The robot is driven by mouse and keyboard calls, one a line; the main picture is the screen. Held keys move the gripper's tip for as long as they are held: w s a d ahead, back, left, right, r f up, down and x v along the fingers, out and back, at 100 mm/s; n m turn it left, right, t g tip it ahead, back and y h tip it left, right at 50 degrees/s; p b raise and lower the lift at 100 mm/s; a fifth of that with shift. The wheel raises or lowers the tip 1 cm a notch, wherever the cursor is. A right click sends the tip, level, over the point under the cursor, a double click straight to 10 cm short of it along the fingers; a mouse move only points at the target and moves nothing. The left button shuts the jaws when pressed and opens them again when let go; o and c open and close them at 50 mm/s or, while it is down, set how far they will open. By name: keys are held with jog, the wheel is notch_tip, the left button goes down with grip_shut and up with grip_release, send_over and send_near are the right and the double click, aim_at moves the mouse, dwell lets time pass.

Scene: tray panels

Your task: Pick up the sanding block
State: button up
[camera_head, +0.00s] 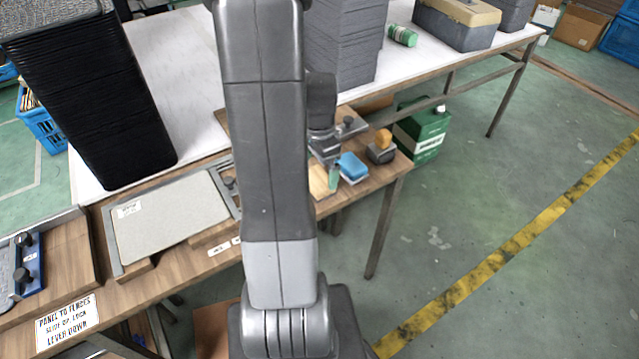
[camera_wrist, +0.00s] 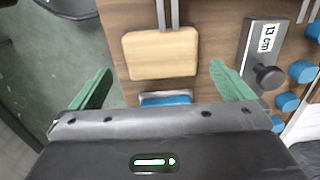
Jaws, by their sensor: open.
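A blue block with a pale grey edge (camera_head: 352,167), which looks like the sanding block, lies on the wooden bench top right of my arm. In the wrist view only a strip of this blue block (camera_wrist: 166,99) shows, between my green fingers and partly hidden by the gripper body. My gripper (camera_wrist: 160,68) is open and empty, with one finger on each side of the strip.
A pale wooden block (camera_wrist: 160,54) sits just beyond the blue block. A metal piece marked 13 cm (camera_wrist: 262,50) with a black knob is close to the right finger. A dark block with an orange top (camera_head: 382,147) stands near the bench corner. Open floor lies beyond the edge.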

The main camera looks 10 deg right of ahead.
aim_at(318, 178)
jog(key=shift+a+f, duration=0.2)
jog(key=shift+f, duration=2.35)
jog(key=c, duration=0.9)
notch_tip(318, 178, up, 10)
jog(key=shift+r, duration=0.1)
